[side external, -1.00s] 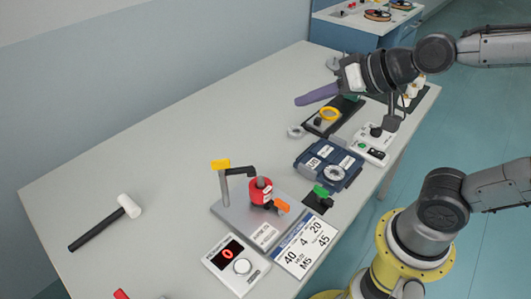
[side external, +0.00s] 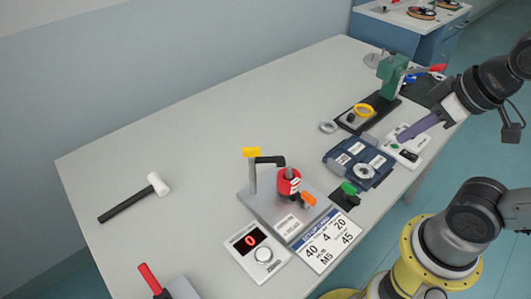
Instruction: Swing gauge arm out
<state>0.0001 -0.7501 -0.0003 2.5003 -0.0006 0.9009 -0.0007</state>
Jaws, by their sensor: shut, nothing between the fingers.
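The likely gauge arm is a black arm (side external: 270,160) on a grey post with a yellow block (side external: 251,152) at its top. It reaches right, to just above the red spool (side external: 288,183). The spool stands on a grey base plate (side external: 262,208), with an orange piece at its lower right. Whether the arm touches the spool is not clear. My gripper (side external: 404,136) has long purple fingers, shut and empty. It is over the white box with buttons (side external: 402,152), well to the right of the black arm and apart from it.
A readout box (side external: 258,250) showing red 0 and a setup card (side external: 328,240) lie in front. A dark blue case (side external: 357,162), a green press (side external: 391,77) and a yellow ring (side external: 363,110) stand at right. A white-headed mallet (side external: 135,197) lies left. The table's middle left is clear.

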